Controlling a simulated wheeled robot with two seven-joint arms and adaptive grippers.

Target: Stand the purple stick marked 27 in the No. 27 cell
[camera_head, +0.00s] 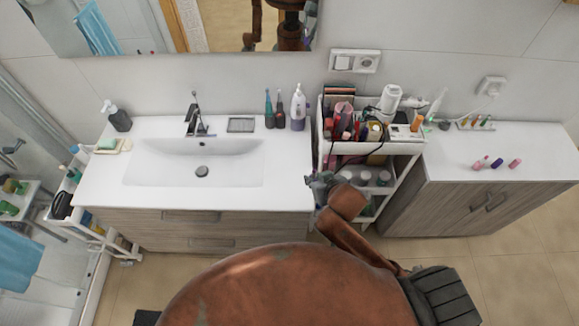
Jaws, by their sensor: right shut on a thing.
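My right gripper (321,184) is at the front left of the white cart, by the right end of the sink counter. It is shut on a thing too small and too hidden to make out. A small purple stick (497,163) lies among pink sticks (478,166) on the white cabinet top at the right; no number is readable. A small rack (476,124) with several coloured sticks stands at the back of that cabinet top; its cell numbers cannot be read. My left gripper is not in view.
The white cart (405,148) is crowded with bottles and tools and stands between the sink counter (100,185) and the right cabinet (550,155). Much of the cabinet top is clear. Toothbrushes and a lotion bottle (298,108) stand at the counter's back right.

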